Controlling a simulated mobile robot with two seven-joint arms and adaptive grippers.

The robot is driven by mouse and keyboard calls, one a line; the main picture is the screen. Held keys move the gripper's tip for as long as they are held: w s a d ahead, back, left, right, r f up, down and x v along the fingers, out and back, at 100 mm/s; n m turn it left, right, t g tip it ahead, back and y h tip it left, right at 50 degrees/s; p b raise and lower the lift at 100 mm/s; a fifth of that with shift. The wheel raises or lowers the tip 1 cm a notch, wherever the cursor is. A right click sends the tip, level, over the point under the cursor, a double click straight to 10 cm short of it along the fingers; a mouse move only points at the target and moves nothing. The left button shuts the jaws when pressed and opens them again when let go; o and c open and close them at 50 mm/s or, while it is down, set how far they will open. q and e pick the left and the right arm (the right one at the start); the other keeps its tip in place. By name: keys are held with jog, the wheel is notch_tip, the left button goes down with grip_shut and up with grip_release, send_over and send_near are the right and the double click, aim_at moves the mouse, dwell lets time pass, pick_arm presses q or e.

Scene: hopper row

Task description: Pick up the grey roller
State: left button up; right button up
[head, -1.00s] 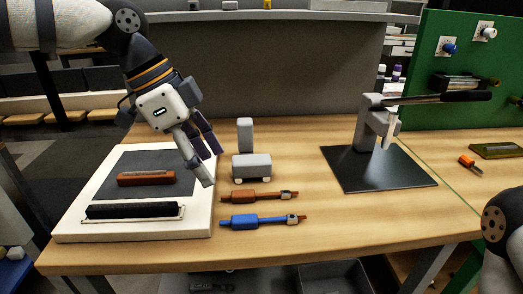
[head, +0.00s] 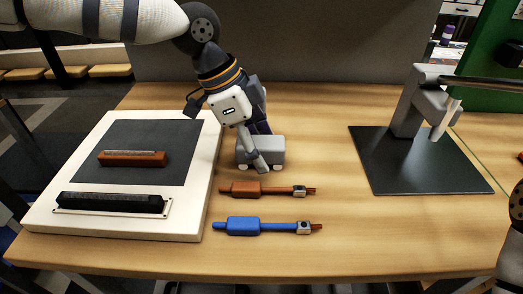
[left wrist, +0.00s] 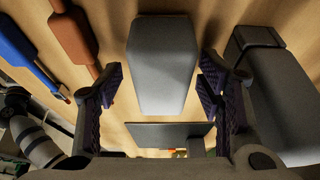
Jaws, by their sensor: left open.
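The grey roller (head: 274,148), a low grey block with small pale wheels, stands on the wooden table just right of the white board. My left gripper (head: 262,152) is over it, pointing down, with the near finger in front of it and hiding part of it. In the left wrist view the grey roller (left wrist: 163,65) lies between the spread fingers of my left gripper (left wrist: 161,82), with a gap on each side. The gripper is open and holds nothing. My right gripper is out of view.
An orange-brown tool (head: 262,189) and a blue tool (head: 262,226) lie in front. Another grey block (left wrist: 285,100) stands close beside the right finger. The white board (head: 205,190) carries black and brown bars. A press on a dark plate (head: 410,170) stands right, with clear table between.

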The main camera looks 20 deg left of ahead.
aim_at(265, 141)
pick_arm(q)
jog(key=shift+w+d+f, duration=0.1)
jog(key=shift+f, duration=0.15)
jog(key=shift+r, duration=0.1)
jog(key=c, duration=1.4)
notch_tip(265, 141, up, 3)
jog(key=shift+w+r, duration=0.1)
jog(key=shift+r, duration=0.05)
jog(key=s+a+r, duration=0.1)
jog(key=s+r, duration=0.2)
jog(key=s, duration=0.1)
jog(key=s+a+r+p, duration=0.1)
jog(key=s+r, duration=0.2)
jog(key=s, duration=0.2)
jog(key=s+a+r+p, duration=0.1)
jog(key=s+r, duration=0.2)
jog(key=s, duration=0.1)
jog(key=shift+s+a+r, duration=0.3)
jog(key=shift+s+a, duration=0.05)
jog(key=shift+s, duration=0.05)
jog(key=o, duration=0.4)
jog(key=c, duration=0.4)
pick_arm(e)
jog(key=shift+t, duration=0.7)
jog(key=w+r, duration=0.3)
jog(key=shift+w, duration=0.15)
